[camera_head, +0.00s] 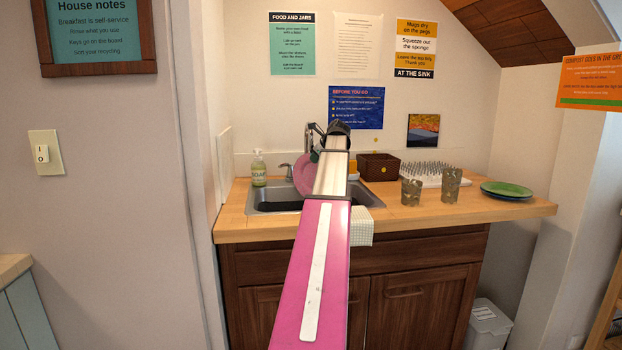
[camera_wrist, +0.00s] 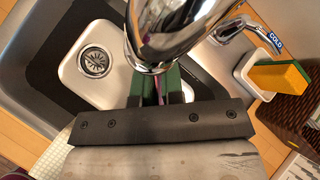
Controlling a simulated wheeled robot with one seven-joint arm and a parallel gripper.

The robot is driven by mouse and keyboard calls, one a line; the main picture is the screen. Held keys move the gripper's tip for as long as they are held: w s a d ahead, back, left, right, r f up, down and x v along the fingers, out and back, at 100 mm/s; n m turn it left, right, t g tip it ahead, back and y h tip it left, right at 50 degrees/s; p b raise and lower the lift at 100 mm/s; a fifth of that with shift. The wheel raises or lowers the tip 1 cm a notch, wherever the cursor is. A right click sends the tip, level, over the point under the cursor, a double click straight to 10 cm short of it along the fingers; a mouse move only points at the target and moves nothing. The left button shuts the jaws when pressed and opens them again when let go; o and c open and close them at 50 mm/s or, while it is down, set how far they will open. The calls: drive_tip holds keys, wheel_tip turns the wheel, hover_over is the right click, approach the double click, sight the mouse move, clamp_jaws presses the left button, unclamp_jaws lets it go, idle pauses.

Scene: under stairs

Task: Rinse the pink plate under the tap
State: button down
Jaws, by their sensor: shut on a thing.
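The pink plate (camera_head: 303,174) is held tilted, nearly on edge, over the sink (camera_head: 262,196). My arm hides its right side in the head view. In the wrist view only a thin pink sliver of the plate (camera_wrist: 149,92) shows between the green fingers. My gripper (camera_wrist: 158,92) is shut on the plate. The chrome tap (camera_head: 309,138) rises behind the sink. In the wrist view the tap (camera_wrist: 165,35) looms large in front of the fingers and covers most of the plate. I cannot make out running water.
A soap bottle (camera_head: 259,168) stands left of the sink. To the right are a brown basket (camera_head: 378,167), a spiked drying rack (camera_head: 428,176), two glasses (camera_head: 411,191) and a green plate (camera_head: 507,188). A yellow-green sponge (camera_wrist: 279,78) sits in a holder beside the COLD handle (camera_wrist: 240,27).

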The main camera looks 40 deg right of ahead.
drive_tip(key=shift+w+a, duration=0.3)
drive_tip(key=shift+a, duration=0.05)
drive_tip(key=shift+s+a, duration=0.1)
drive_tip(key=s+a, duration=0.5)
drive_tip(key=shift+s+a, duration=0.15)
drive_tip(key=shift+s, duration=0.2)
idle(0.6)
idle(1.2)
drive_tip(key=s+a+r, duration=0.3)
drive_tip(key=r, duration=0.1)
drive_tip(key=shift+s+a, duration=0.2)
drive_tip(key=shift+s, duration=0.1)
idle(0.9)
